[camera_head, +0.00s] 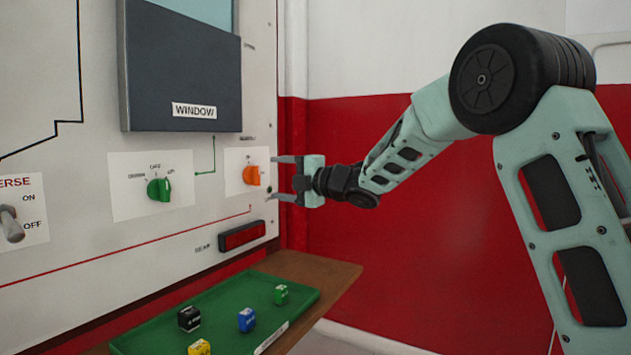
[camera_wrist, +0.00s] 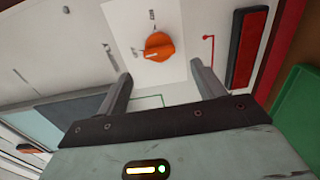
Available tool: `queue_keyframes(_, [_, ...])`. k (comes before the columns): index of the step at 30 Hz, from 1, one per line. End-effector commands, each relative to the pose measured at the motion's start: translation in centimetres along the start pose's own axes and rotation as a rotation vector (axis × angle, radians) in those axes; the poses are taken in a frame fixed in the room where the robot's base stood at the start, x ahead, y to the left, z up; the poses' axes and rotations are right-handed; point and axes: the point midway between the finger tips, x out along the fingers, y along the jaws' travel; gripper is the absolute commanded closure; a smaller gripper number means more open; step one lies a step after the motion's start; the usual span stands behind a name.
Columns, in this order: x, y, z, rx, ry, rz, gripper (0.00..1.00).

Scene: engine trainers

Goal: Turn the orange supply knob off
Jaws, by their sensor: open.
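The orange supply knob (camera_head: 252,175) sits on a white plate (camera_head: 240,160) at the right side of the upright panel. It also shows in the wrist view (camera_wrist: 159,47), ahead of the fingers and roughly midway between them, with small lettering beside it that I cannot read. My gripper (camera_head: 272,178) is open just right of the knob, with its fingers pointing at the panel. The wrist view shows both fingers (camera_wrist: 160,88) apart with nothing between them. I cannot tell whether a fingertip touches the panel; the knob looks free of the fingers.
A green knob (camera_head: 159,189), a toggle switch (camera_head: 11,223) and a window unit (camera_head: 180,75) are on the panel to the left. A red lamp (camera_head: 242,236) is below the orange knob. A green tray (camera_head: 150,339) with several small coloured blocks lies on a brown shelf (camera_head: 335,275) underneath.

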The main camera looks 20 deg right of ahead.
Motion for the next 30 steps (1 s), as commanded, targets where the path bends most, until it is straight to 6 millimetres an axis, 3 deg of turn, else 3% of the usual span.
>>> queue_keyframes(6, [-5.3,0.1,0.0,0.001,-0.003,0.0,0.32])
queue_keyframes(13, [-9.1,0.0,0.1,0.0,-0.002,-0.001,0.32])
queue_keyframes(19, [-10.4,0.0,0.0,0.0,0.0,0.0,0.32])
queue_keyframes(30, [-10.5,0.0,0.0,0.0,0.0,0.0,0.32])
